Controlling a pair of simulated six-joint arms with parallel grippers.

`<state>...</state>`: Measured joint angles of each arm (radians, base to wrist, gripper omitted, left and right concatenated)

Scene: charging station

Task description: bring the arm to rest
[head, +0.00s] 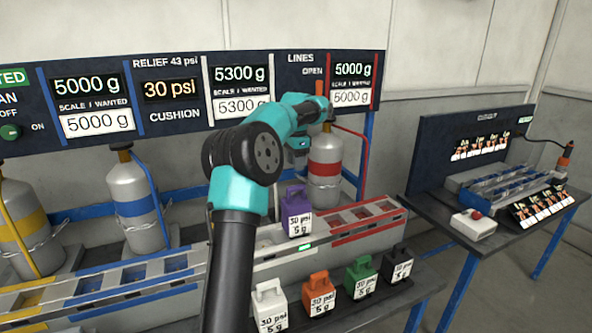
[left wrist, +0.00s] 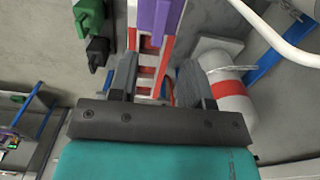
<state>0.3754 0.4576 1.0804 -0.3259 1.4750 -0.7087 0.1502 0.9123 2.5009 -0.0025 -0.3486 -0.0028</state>
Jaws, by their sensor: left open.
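My left arm rises from the bottom middle of the head view and bends right at a dark elbow. My left gripper (left wrist: 160,78) is open and empty in the left wrist view, with the red-and-white slotted rail (left wrist: 146,68) showing below and between its fingers. In the head view the arm's wrist end is in front of the red-banded cylinder (head: 325,168), and the fingers are hard to make out. The cylinder also shows right of the fingers in the left wrist view (left wrist: 233,98). My right gripper is not in view.
A purple weight (head: 297,211) sits on the rail. White (head: 269,308), orange (head: 319,294), green (head: 361,278) and black (head: 397,264) weights stand in front. The display panel (head: 190,80) runs behind. A side table (head: 505,243) at right holds a blue-slotted tray (head: 480,190).

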